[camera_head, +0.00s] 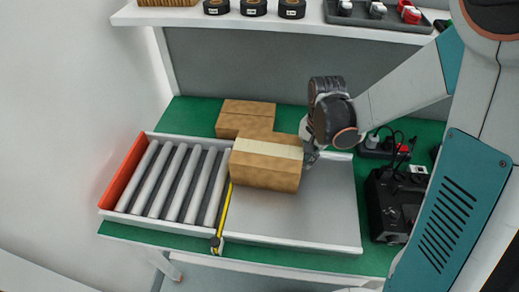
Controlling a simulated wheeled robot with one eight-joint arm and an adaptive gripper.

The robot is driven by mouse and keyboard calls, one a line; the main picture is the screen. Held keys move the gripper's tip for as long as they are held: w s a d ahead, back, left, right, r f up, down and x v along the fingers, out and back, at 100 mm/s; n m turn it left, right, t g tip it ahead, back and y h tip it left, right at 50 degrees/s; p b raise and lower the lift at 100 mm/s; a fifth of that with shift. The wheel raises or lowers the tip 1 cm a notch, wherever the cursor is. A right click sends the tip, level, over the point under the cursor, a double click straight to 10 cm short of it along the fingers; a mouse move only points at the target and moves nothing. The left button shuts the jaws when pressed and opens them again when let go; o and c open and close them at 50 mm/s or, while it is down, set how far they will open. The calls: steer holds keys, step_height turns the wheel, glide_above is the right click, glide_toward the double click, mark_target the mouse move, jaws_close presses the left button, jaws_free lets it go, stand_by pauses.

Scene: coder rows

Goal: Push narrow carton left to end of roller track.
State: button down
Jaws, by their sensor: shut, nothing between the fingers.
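The narrow carton (265,173) is a brown box with a pale tape strip along its top. It lies at the left part of the smooth grey tray (315,220), its left end at the edge of the roller track (180,185). The track has several grey rollers and an orange end wall (123,172) at the far left. My gripper (309,160) is shut and empty at the right end of the carton. It appears close against that end; whether it touches is hard to tell. The fingertips are small and partly hidden by my wrist.
A yellow strip (223,215) with a small dark device (216,243) lies between track and tray. A black machine (395,205) and a power strip (383,147) are at right. The rollers are clear.

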steer(key=shift+a, duration=0.2)
steer(key=shift+w+a, duration=0.1)
steer(key=shift+a, duration=2.8)
steer(key=shift+w+a+b, duration=0.1)
steer(key=shift+a+b, duration=0.3)
steer(key=shift+a, duration=2.6)
steer(key=shift+w+a, duration=0.1)
steer(key=shift+a, duration=3)
